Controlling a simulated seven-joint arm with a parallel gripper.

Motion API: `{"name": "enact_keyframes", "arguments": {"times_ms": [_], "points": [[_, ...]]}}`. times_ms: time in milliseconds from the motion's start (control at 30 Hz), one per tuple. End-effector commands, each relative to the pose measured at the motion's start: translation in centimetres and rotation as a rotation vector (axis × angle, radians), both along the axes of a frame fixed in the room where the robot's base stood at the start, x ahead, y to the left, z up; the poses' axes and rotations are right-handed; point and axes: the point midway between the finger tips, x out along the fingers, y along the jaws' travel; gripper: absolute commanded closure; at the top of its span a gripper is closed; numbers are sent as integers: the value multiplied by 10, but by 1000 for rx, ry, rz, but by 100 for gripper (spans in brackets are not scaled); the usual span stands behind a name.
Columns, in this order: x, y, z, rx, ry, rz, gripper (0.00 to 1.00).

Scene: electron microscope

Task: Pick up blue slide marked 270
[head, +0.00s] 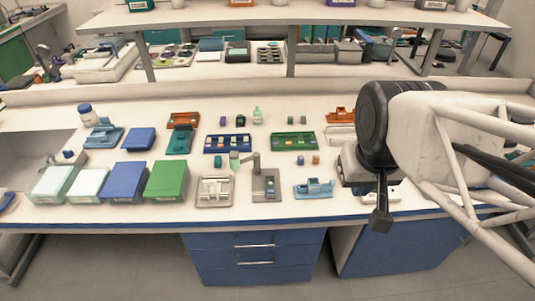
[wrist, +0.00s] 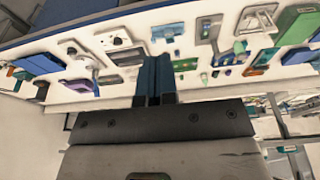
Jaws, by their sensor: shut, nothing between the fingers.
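My gripper (head: 381,218) hangs in front of the bench's front edge at the right of the head view, away from all the objects. In the wrist view its two blue fingers (wrist: 155,72) are together with nothing held. I cannot read the marking 270 anywhere, so I cannot tell which thing is the named slide. A blue rack (head: 206,144) with several small coloured pieces stands mid-bench. A green rack (head: 293,147) stands to its right. Small loose pieces, one blue (head: 301,160) and one orange (head: 315,160), lie in front of the green rack.
White, blue (head: 125,180) and green (head: 167,180) boxes stand at the left front. A grey device with a post (head: 265,186), a grey tray (head: 215,191) and a light-blue holder (head: 314,188) are along the front. A white machine stands under my arm. A shelf crosses the back.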

Motion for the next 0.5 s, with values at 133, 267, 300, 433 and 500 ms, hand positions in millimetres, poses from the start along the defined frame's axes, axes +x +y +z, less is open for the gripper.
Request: {"name": "enact_keyframes", "arguments": {"times_ms": [133, 267, 300, 433, 500], "points": [[0, 0, 0, 0, 0, 0, 100], [0, 0, 0, 0, 0, 0, 100], [0, 0, 0, 0, 0, 0, 100], [0, 0, 0, 0, 0, 0, 92], [1, 0, 0, 0, 1, 0, 82]]}}
